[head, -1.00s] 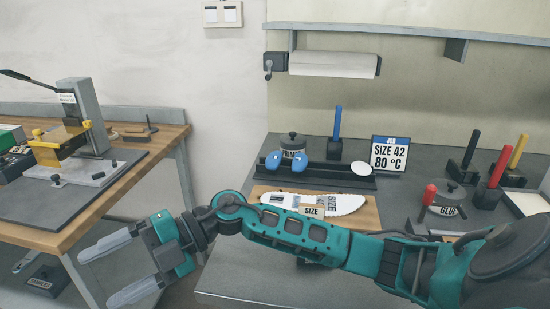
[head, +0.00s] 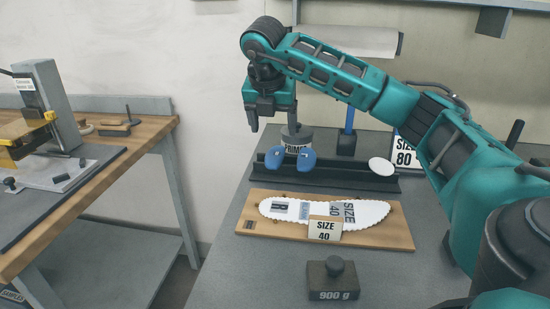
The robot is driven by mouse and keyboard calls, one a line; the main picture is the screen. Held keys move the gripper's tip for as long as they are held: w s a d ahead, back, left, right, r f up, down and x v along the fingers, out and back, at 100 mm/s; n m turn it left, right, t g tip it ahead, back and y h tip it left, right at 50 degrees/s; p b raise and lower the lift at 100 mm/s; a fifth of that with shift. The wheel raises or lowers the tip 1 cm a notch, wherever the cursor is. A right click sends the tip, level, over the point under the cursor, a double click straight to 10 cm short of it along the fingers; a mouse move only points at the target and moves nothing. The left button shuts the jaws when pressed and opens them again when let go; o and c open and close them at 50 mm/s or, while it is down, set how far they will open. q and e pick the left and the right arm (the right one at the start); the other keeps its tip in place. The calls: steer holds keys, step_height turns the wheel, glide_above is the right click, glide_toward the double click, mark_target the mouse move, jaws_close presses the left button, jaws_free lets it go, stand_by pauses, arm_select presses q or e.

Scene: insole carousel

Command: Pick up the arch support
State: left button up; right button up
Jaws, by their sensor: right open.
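Two blue curved pieces (head: 290,156), which look like the arch supports, stand side by side in a dark rack (head: 345,180) at the back of the grey bench. A white oval pad (head: 381,166) sits at the rack's right end. My right gripper (head: 273,122) is open and empty, pointing down, above and slightly left of the blue pieces, apart from them. A white insole (head: 285,211) marked with a size lies on a wooden board (head: 380,236) in front of the rack. My left gripper is out of view.
A "SIZE 40" card (head: 325,230) stands before the insole, and a 900 g weight (head: 333,280) sits nearer. My right arm partly hides a size display (head: 406,154). The bench's front left is clear.

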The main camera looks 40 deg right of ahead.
mark_target(274, 154)
steer(key=x, duration=0.4)
steer(key=b+x, duration=0.1)
steer(key=x, duration=0.4)
steer(key=shift+w+a+f, duration=0.15)
steer(key=shift+w+a, duration=0.05)
steer(key=shift+w, duration=0.05)
steer(key=c, duration=1.1)
